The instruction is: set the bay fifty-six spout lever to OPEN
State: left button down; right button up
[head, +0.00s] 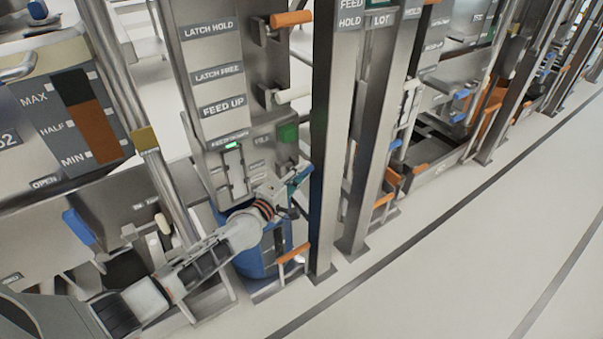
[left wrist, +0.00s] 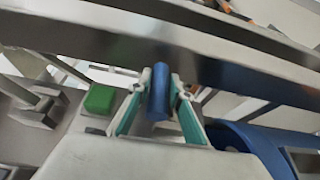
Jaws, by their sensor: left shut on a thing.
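My left gripper (head: 297,178) reaches in from the left to the lower right side of a grey machine panel, beside a steel post. In the left wrist view its two teal-edged fingers (left wrist: 160,86) are shut on a blue cylindrical lever handle (left wrist: 159,104), one finger on each side. The handle is mostly hidden by the gripper in the head view. I cannot read a bay number or an OPEN mark at this handle. My right gripper is not in view.
A blue drum (head: 250,262) stands under the panel, behind my left arm. A steel post (head: 328,130) stands close right of the gripper. A green button (head: 288,133) is above it. Orange (head: 291,18) and white (head: 293,95) handles stick out higher up. The floor at right is clear.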

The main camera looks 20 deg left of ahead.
pick_arm(q)
jog(key=shift+w+a+r, duration=0.25)
jog(key=shift+a+r, duration=0.05)
jog(key=shift+r, duration=0.3)
jog(key=c, duration=1.8)
grip_release()
jog(key=shift+c, duration=0.2)
jog(key=shift+f, duration=0.2)
jog(key=shift+s+d+f, duration=0.1)
jog(key=shift+s+f, duration=0.05)
jog(key=shift+s+f, duration=0.1)
jog(key=v, duration=1.1)
jog(key=shift+s, duration=0.35)
